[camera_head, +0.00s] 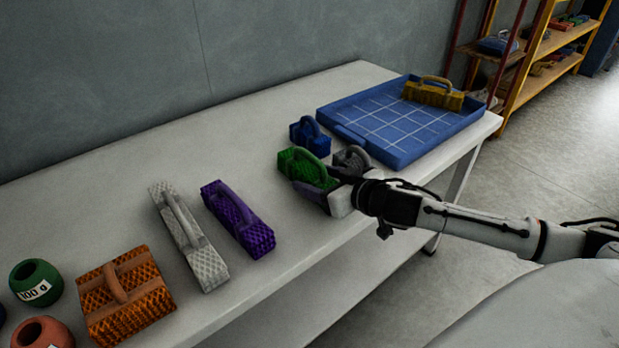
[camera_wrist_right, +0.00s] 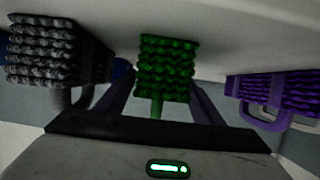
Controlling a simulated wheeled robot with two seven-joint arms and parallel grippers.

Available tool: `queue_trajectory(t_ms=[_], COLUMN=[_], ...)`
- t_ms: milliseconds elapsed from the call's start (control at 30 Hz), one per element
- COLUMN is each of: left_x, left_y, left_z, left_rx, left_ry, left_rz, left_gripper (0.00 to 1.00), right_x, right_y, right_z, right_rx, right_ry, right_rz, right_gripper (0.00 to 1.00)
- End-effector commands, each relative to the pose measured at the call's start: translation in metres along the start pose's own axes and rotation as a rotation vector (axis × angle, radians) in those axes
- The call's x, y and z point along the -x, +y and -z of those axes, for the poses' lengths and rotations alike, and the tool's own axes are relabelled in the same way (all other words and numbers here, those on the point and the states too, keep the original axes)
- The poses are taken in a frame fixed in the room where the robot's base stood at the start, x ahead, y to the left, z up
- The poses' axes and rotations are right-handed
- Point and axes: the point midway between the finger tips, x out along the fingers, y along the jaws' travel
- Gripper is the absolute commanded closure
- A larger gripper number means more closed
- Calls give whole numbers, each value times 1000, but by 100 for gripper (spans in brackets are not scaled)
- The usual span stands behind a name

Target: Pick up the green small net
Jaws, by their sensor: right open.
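The green small net (camera_head: 304,167) is a small block with a handle arched over it, sitting on the white table. It also shows in the middle of the right wrist view (camera_wrist_right: 168,68), between my two fingers. My right gripper (camera_head: 318,191) is open at the net's near side, with a finger on each side of the net. I cannot tell whether the fingers touch it. The wrist view appears upside down, with the table at the top. My left gripper is not in view.
A grey net (camera_head: 352,158) stands close on the right, with a blue net (camera_head: 309,134) behind. A purple net (camera_head: 237,218), a white net (camera_head: 188,236) and an orange net (camera_head: 125,297) lie left. A blue tray (camera_head: 395,122) holds a yellow net (camera_head: 433,94).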

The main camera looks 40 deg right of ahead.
Motion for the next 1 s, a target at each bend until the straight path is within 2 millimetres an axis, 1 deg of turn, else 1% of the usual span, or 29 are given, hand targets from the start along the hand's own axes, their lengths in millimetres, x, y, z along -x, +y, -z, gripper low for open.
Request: queue_trajectory(t_ms=[33, 200, 333, 533, 767, 800, 833, 1000], left_x=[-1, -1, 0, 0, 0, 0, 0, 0], left_y=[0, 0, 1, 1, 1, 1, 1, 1], left_z=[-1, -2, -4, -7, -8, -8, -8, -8], left_rx=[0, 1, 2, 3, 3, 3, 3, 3], left_ry=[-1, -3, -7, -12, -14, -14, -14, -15], left_rz=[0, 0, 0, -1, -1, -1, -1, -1], left_gripper=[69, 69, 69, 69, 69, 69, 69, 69], right_x=[-9, -26, -30, -30, -30, -30, -30, -29], right_y=[2, 2, 1, 1, 1, 1, 1, 1], right_z=[-2, -2, -2, -3, -2, -2, -2, -1], right_rx=[-1, 0, 1, 1, 1, 1, 1, 1], right_ry=[2, 2, 0, 0, 0, 0, 0, 2], right_rz=[-2, -1, 0, 0, 0, 0, 0, 0], right_gripper=[39, 39, 39, 39, 78, 84, 89, 89])
